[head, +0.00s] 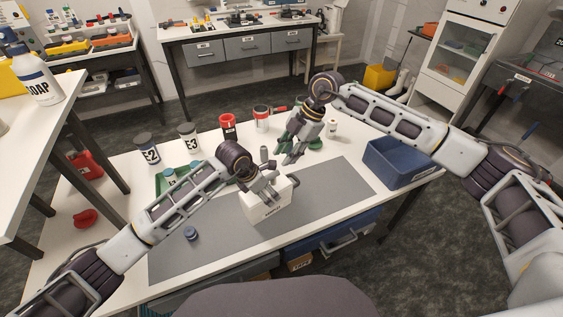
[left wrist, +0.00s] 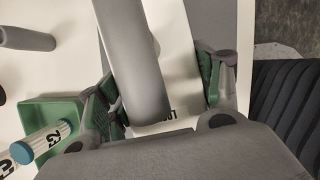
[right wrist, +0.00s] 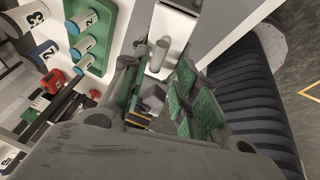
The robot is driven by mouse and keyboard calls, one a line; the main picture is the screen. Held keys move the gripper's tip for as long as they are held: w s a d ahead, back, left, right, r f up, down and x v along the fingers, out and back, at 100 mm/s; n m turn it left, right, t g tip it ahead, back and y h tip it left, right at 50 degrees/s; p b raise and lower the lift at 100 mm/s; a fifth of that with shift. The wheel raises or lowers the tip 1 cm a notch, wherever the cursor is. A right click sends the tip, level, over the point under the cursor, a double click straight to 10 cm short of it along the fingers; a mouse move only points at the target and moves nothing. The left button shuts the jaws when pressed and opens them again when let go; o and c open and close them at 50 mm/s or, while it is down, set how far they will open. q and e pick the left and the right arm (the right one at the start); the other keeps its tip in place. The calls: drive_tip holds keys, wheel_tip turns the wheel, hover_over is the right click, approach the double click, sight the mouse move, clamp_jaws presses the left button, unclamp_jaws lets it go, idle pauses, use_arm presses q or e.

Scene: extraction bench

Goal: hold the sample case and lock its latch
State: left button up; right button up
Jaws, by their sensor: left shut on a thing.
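The white sample case (head: 268,213) stands on the grey mat, its label facing the front edge. My left gripper (head: 262,187) is shut on its upper part. In the left wrist view, my left gripper's green-padded fingers (left wrist: 160,95) lie on both sides of the white case (left wrist: 178,50) and a thick grey bar (left wrist: 137,60). A grey post (head: 264,154) rises behind the case top; I cannot tell if it is the latch. My right gripper (head: 289,156) is open and empty behind and right of the case, fingers pointing down. In the right wrist view its fingers (right wrist: 155,95) are apart.
A blue crate (head: 372,159) stands at the table's right. A green rack (head: 161,185) with small bottles is at the left, with jars (head: 189,138) and a red container (head: 228,124) at the back. A dark blue cap (head: 191,233) lies on the mat (head: 330,190), whose right part is clear.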

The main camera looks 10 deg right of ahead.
drive_tip(key=shift+v, duration=1.65)
use_arm(q)
drive_tip(key=o, duration=1.3)
drive_tip(key=shift+o, duration=0.2)
drive_tip(key=v, duration=1.1)
drive_tip(key=shift+a+r, duration=0.1)
drive_tip(key=shift+r, duration=0.05)
drive_tip(key=shift+s+a+r, duration=0.1)
drive_tip(key=shift+r, duration=0.2)
use_arm(e)
drive_tip(key=shift+f, duration=0.1)
